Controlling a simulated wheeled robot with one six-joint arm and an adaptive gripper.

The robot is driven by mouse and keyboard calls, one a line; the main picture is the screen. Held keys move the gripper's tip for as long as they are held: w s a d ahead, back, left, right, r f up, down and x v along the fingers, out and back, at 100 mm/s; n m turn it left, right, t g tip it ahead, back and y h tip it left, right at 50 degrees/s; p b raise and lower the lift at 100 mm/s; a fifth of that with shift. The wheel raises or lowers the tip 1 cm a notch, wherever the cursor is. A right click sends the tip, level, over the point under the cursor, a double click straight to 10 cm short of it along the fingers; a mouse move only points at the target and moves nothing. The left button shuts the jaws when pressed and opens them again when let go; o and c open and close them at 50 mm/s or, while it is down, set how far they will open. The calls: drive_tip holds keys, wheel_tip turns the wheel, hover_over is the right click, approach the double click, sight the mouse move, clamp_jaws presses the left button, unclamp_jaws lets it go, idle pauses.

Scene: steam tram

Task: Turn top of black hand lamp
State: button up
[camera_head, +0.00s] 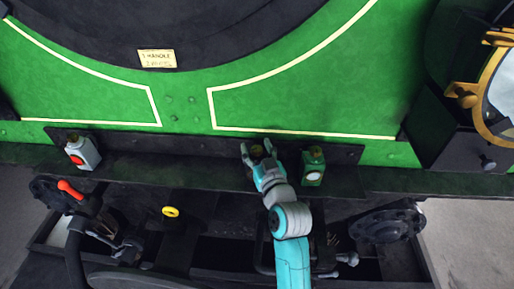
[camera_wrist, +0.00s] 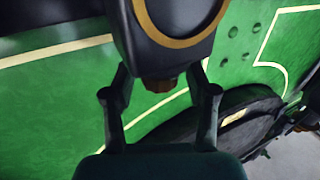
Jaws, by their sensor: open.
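The black hand lamp (camera_wrist: 170,25) fills the top middle of the wrist view, with a brass-coloured ring on its face. Its small brown top (camera_wrist: 160,84) points down in that picture, between the two fingers of my gripper (camera_wrist: 160,74). The fingers stand apart on either side, with gaps visible beside the brown top. In the head view my gripper (camera_head: 258,149) is at the dark shelf below the green front. A brownish-yellow bit of the lamp's top (camera_head: 257,150) shows between the fingers. The rest of the lamp is hidden by my gripper and arm.
A green lamp (camera_head: 313,167) stands close to the right of my gripper on the dark shelf (camera_head: 215,172). A white lamp with red (camera_head: 82,153) stands at the left end. The shelf between is clear. A red-handled coupling (camera_head: 70,190) is below left.

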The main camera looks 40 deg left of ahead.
clamp_jaws()
drive_tip(key=shift+s+m+t+h, duration=0.1)
drive_tip(key=shift+m+t+h, duration=0.4)
drive_tip(key=shift+t, duration=0.1)
drive_tip(key=shift+a+m+t+h, duration=0.1)
drive_tip(key=shift+m+t+h, duration=1.6)
drive_tip(key=shift+h, duration=0.3)
drive_tip(key=shift+m+t+h, duration=0.7)
drive_tip(key=shift+m+h, duration=0.6)
drive_tip(key=shift+h, duration=0.65)
drive_tip(key=shift+m+t+h, duration=0.7)
drive_tip(key=shift+m+h, duration=0.6)
drive_tip(key=shift+h, duration=0.65)
drive_tip(key=shift+f+h, duration=0.1)
drive_tip(key=shift+h, duration=0.2)
unclamp_jaws()
